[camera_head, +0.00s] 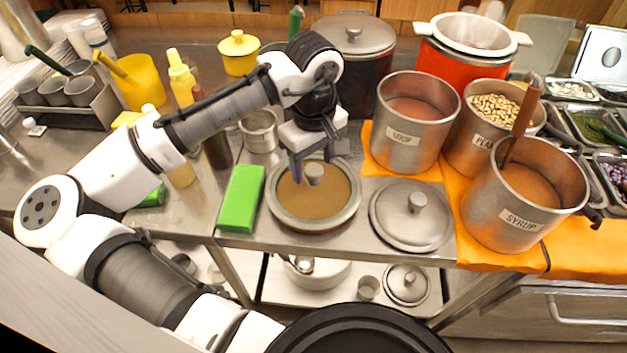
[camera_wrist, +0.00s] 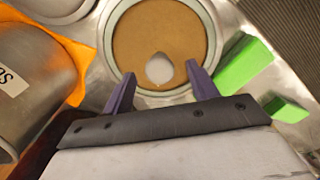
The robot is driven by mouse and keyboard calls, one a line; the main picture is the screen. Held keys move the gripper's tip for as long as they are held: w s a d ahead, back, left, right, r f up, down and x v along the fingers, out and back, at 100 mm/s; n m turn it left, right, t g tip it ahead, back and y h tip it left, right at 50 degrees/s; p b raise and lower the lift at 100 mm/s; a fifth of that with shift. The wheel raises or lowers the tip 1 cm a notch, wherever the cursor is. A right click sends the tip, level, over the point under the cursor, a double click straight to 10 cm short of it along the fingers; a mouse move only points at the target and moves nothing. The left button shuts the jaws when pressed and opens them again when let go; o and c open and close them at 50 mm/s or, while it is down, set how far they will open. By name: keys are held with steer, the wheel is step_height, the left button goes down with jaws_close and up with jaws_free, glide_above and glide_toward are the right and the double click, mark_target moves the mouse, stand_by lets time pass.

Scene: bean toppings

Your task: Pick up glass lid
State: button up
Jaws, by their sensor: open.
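The glass lid (camera_head: 337,211) is round, with a grey rim, a clear middle showing brown, and a pale knob (camera_head: 314,174). It lies on the steel counter in the middle of the head view. In the wrist view the lid (camera_wrist: 117,62) is at the top centre, with its knob (camera_wrist: 160,69) just beyond and between the fingertips. My gripper (camera_head: 312,170) is open above the lid, its two purple fingers pointing down around the knob. In the wrist view my gripper (camera_wrist: 157,80) shows a gap on both sides of the knob. Whether the fingers touch the lid is unclear.
A green block (camera_head: 240,199) stands close to the lid's left. A metal lid (camera_head: 411,216) lies to its right. Steel pots labelled soup (camera_head: 402,141) and syrup (camera_head: 515,217) stand on orange cloth (camera_head: 487,241). A small steel cup (camera_head: 259,131) is behind at left.

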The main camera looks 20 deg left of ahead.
steer(key=shift+f, duration=0.45)
steer(key=shift+c, duration=0.3)
jaws_close()
steer(key=shift+r, duration=0.1)
